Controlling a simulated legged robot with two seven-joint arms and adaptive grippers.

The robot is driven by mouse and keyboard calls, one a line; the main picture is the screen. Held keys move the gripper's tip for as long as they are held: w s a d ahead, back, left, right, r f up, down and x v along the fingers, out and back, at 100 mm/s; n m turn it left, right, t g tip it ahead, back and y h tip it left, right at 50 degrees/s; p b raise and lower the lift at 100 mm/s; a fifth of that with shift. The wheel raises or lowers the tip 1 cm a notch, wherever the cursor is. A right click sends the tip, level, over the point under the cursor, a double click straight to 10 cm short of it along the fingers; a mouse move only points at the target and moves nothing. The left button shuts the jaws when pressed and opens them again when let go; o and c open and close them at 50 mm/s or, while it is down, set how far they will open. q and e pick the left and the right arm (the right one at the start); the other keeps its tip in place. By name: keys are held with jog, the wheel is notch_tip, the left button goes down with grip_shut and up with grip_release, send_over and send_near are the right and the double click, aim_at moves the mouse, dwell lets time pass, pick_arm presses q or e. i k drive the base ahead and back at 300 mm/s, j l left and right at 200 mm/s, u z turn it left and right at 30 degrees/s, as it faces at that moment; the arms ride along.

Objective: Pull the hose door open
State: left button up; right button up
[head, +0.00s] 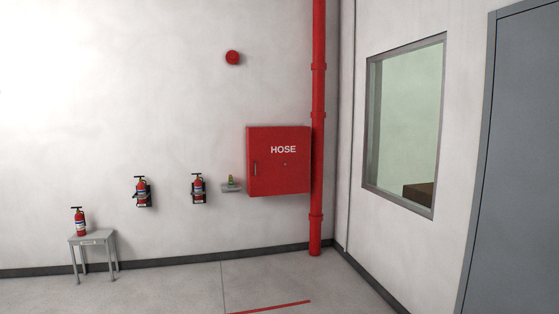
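The red hose cabinet (279,178) hangs on the white back wall, left of a red vertical pipe. Its front door is marked HOSE in white letters and looks shut. A small dark upright handle (255,168) sits near the door's left edge. A tiny light spot, perhaps a latch, shows below the lettering. The inside of the cabinet is hidden. Neither of my grippers is in the head view.
A red pipe (317,150) runs beside the cabinet's right side. The floor (200,290) before the cabinet is clear.

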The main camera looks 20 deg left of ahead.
aim_at(280, 158)
jog(key=i+j+u, duration=0.25)
jog(key=i, duration=0.25)
jog(key=i+u, duration=0.2)
jog(key=i, duration=0.25)
jog(key=i+u, duration=0.1)
jog(key=i, duration=4.3)
